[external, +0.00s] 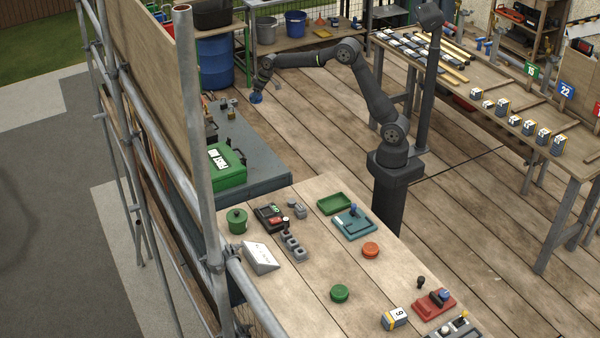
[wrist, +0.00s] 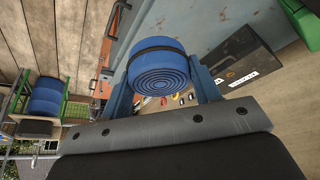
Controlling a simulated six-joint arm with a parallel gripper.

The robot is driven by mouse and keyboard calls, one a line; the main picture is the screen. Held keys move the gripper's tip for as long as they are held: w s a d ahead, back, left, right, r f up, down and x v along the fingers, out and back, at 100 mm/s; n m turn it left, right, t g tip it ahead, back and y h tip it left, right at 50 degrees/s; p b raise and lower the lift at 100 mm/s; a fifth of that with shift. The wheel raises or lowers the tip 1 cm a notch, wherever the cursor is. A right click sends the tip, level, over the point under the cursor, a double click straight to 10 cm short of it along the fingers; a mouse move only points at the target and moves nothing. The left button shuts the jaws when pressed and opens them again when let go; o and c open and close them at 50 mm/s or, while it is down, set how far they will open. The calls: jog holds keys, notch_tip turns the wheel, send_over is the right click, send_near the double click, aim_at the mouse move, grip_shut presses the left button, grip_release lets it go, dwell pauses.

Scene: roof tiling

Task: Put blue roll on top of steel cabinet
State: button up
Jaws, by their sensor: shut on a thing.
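The blue roll (wrist: 157,68) is a thick coil with a dark band around it, seen end-on in the wrist view. My gripper (wrist: 160,85) is shut on it, with one finger on each side. In the external view the blue roll (external: 256,97) hangs below my wrist, near the far end of the steel cabinet. The steel cabinet (external: 262,168) has a flat grey-blue top. Part of a grey-blue surface also shows behind the roll in the wrist view. I cannot tell whether the roll touches anything below.
A green first-aid box (external: 227,168) and small items (external: 222,104) stand on the cabinet. Scaffold poles (external: 195,120) rise at its left. A blue barrel (external: 215,62) stands beyond it. A wooden bench (external: 310,270) with controls is in front. Bare cabinet top shows right of the small items.

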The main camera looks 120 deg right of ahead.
jog(key=shift+s+d+f, duration=0.25)
jog(key=shift+s+d, duration=0.1)
jog(key=shift+s, duration=0.15)
jog(key=shift+s+d+f, duration=0.25)
jog(key=shift+s+d, duration=0.1)
jog(key=shift+s, duration=0.1)
jog(key=f, duration=0.4)
jog(key=shift+w+a+f, duration=0.1)
jog(key=shift+w+f, duration=0.05)
jog(key=shift+w, duration=0.2)
send_over(239, 134)
jog(key=s+a, duration=0.1)
jog(key=a, duration=0.1)
jog(key=f, duration=0.6)
jog(key=shift+d+f, duration=0.25)
jog(key=shift+f, duration=2.05)
jog(key=shift+f, duration=0.1)
jog(key=o, duration=1)
jog(key=shift+f, duration=0.1)
